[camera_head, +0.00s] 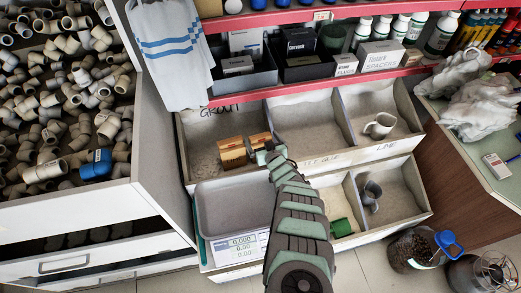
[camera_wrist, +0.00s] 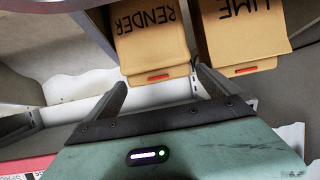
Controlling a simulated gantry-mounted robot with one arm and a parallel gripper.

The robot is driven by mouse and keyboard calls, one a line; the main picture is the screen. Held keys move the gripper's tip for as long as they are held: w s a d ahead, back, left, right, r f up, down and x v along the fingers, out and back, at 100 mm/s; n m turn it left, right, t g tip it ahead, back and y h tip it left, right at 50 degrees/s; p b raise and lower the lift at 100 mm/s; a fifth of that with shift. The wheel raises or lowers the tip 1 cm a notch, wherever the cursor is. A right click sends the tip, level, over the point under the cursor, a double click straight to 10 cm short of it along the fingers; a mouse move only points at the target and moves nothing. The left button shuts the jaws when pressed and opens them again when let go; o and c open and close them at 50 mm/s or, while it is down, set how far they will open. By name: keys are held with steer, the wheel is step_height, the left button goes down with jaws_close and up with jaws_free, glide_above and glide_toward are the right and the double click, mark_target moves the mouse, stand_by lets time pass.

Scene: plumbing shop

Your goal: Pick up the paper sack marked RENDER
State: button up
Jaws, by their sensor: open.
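In the wrist view the tan paper sack marked RENDER (camera_wrist: 150,42) lies just beyond my open fingers, its lettering upside down. A similar sack marked LIME (camera_wrist: 240,38) is to its right, with a narrow gap between. My gripper (camera_wrist: 160,76) is open and empty, its fingertips by the near end of the RENDER sack, one to each side. In the head view my gripper (camera_head: 264,151) is over the sacks in the GROUT bin. The left sack (camera_head: 232,153) shows clearly; the right sack (camera_head: 259,140) is partly hidden by my gripper. No sack lettering is readable there.
Bin dividers and the GROUT bin's front wall (camera_head: 215,177) are close by. A grey scale pan (camera_head: 232,203) stands in front. A red-edged shelf (camera_head: 300,87) with boxes overhangs behind, and a striped towel (camera_head: 168,50) hangs at left. A grey scoop (camera_head: 380,125) lies in the right bin.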

steer(key=shift+r, duration=0.1)
steer(key=c, duration=1.9)
steer(key=shift+c, duration=0.2)
